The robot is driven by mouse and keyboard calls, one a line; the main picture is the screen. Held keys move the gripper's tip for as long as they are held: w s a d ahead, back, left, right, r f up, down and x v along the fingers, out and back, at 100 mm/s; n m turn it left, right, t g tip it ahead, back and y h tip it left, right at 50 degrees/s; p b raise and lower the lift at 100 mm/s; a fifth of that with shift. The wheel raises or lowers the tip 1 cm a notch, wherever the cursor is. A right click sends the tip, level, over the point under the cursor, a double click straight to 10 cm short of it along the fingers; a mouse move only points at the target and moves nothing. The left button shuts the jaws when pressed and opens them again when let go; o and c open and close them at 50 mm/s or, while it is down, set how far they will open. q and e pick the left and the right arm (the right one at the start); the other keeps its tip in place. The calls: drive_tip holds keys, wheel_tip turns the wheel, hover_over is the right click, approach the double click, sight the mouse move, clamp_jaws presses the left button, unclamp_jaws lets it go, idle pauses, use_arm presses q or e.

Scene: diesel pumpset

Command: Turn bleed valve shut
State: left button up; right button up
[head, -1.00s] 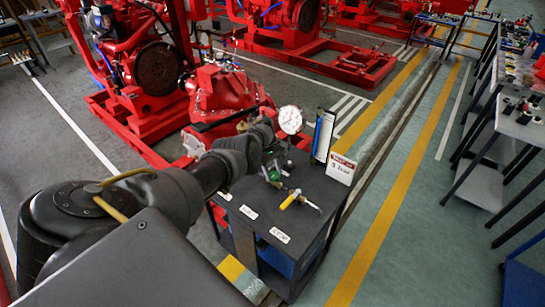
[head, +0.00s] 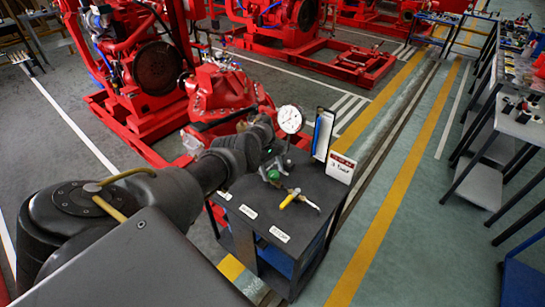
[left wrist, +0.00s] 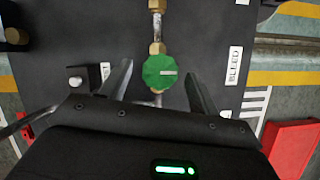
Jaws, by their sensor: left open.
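The bleed valve has a round green knob (left wrist: 159,71) with a white mark pointing right, on a brass pipe line. Its green knob also shows in the head view (head: 273,175) on the dark bench top. My left gripper (left wrist: 158,67) is open in the left wrist view, with one finger on each side of the knob and a visible gap at both. A "BLEED" label (left wrist: 234,65) lies to the right of the knob. In the head view my left wrist hides part of the fittings behind the knob. My right gripper is not in view.
A white-faced gauge (head: 290,120) stands behind the knob. A yellow-handled lever (head: 290,199) lies in front of it. A blue-edged board (head: 323,135) and a "3 bar" sign (head: 341,168) stand at the bench's right edge. A red pump (head: 225,92) is behind.

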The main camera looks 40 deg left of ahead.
use_arm(q)
drive_tip(key=v, duration=1)
drive_tip(key=shift+r+p, duration=0.2)
drive_tip(key=shift+p, duration=0.2)
